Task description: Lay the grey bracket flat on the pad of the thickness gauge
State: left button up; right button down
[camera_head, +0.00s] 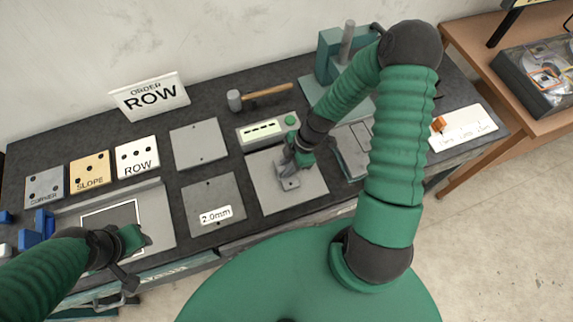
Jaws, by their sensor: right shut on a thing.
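The thickness gauge is a pale grey pad (309,194) with a display box (258,131) and green button behind it, at the middle of the bench. My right gripper (291,171) is over the pad, pointing down and shut on the grey bracket (289,184). The bracket's lower plate, with a hole, shows just below the fingers, over the pad. I cannot tell whether it touches the pad, and the gripper hides part of it. My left gripper (136,238) is at the left near the bench's front edge; its fingers are not clear.
A plate marked 2.0mm (208,190) lies left of the gauge. A hammer (260,95) lies behind it, and a green press (332,52) stands behind right. CORNER, SLOPE and ROW plates (138,157) line the left. A framed tray (155,214) lies near my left gripper.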

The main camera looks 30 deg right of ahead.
jog(key=shift+w+a, duration=0.15)
jog(key=c, duration=1.4)
grip_release()
jog(key=shift+w+f, duration=0.1)
jog(key=shift+f, duration=0.05)
jog(key=shift+o, duration=0.2)
